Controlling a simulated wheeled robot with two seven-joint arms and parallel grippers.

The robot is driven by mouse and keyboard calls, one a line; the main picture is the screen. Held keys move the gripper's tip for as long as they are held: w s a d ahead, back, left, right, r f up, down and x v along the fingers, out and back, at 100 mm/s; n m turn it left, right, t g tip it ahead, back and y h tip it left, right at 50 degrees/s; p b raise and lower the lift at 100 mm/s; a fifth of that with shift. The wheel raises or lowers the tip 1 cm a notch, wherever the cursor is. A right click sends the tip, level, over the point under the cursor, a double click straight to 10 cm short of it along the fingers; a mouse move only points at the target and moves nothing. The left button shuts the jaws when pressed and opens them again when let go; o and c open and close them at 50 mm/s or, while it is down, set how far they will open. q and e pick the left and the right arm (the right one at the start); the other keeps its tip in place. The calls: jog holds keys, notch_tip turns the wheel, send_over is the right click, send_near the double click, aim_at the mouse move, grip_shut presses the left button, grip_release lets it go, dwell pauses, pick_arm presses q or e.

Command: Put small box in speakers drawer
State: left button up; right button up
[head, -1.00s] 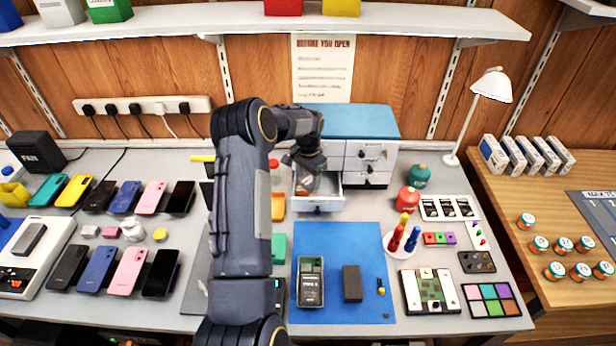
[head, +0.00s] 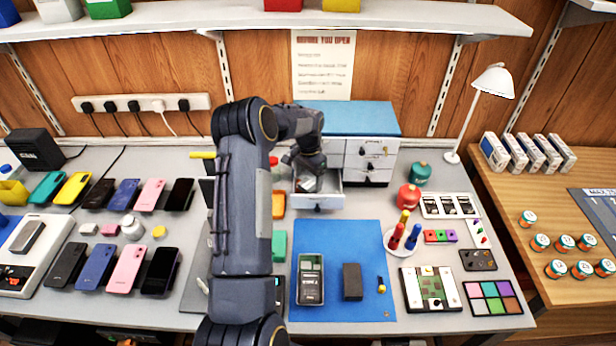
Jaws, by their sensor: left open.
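A grey drawer cabinet (head: 352,153) with a blue top stands at the back of the bench. Its lower left drawer (head: 317,202) is pulled out; I cannot read its label. My left gripper (head: 307,186) reaches down into this drawer, with its jaws open. A small pale shape shows at the fingertips inside the drawer; I cannot tell whether it is the small box, as the gripper and arm hide part of it. A dark grey block (head: 352,282) lies on the blue mat (head: 340,240). My right gripper is not in view.
A green-and-black device (head: 310,280) lies on the mat. Red and teal bottles (head: 409,198) stand right of the cabinet, near a cup of coloured drivers (head: 404,240). Several phones (head: 97,268) lie left of my arm. The mat's upper part is clear.

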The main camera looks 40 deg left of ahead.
aim_at(308, 185)
pick_arm(q)
jog(key=shift+r+p, duration=0.55)
jog(key=shift+r, duration=0.25)
notch_tip(308, 185, up, 11)
jog(key=b, duration=0.3)
jog(key=s+d+r+t, duration=0.2)
jog(key=s+d+r, duration=0.3)
jog(key=d+r, duration=0.35)
jog(key=s+d+n+t+h, duration=0.1)
jog(key=s+d+h, duration=0.1)
jog(key=s+d, duration=0.7)
jog(key=s+d+f+n+t+h, duration=0.1)
jog(key=s+d+t, duration=0.1)
jog(key=s+d, duration=0.8)
jog(key=s, duration=0.5)
jog(key=shift+s+d+f+n+t+h, duration=0.2)
jog(key=shift+s+d+n+t+h, duration=0.1)
jog(key=shift+s+n+h, duration=0.1)
jog(key=shift+a, duration=0.1)
